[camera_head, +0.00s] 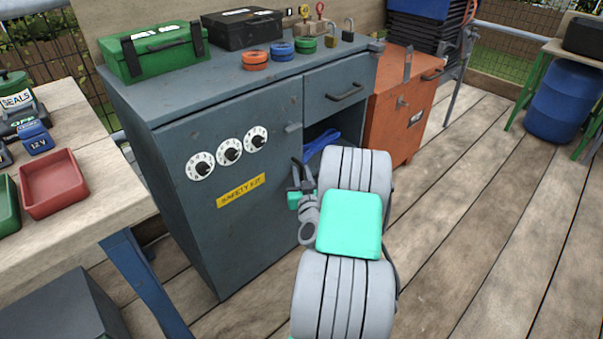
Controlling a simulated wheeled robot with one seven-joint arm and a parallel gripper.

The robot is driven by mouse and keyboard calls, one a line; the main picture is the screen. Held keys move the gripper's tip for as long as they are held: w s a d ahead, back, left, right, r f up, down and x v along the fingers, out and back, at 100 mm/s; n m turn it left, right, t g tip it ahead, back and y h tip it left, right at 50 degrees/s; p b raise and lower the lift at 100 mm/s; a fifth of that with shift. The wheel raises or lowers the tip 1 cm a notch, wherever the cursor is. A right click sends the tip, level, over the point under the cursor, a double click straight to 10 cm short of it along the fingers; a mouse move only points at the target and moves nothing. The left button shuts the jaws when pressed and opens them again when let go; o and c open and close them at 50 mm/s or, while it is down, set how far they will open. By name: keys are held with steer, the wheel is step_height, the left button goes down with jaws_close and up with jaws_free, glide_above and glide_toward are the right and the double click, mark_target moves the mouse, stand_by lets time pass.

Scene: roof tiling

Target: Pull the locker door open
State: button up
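The locker door (235,160) is the blue-grey front panel of a metal cabinet, with three white dials (230,152) and a yellow "SAFETY KIT" label (241,190). It looks closed, flush with the cabinet front. A small grey latch piece (293,127) sits at its right edge. My gripper (301,173) is at the door's right edge, below this piece, with dark fingers pointing up. Whether the fingers hold anything or touch the door is unclear. My arm covers the lower right of the cabinet front, and no door handle is clearly visible.
Right of the door are a shut drawer (338,91) and an open shelf space with a blue item (321,142). An orange cabinet (398,115) adjoins. A wooden workbench (97,190) stands left, close to the door. Plank floor (490,220) is free at right.

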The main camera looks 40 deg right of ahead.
steer(key=shift+c, duration=0.5)
jaws_close()
stand_by(0.8)
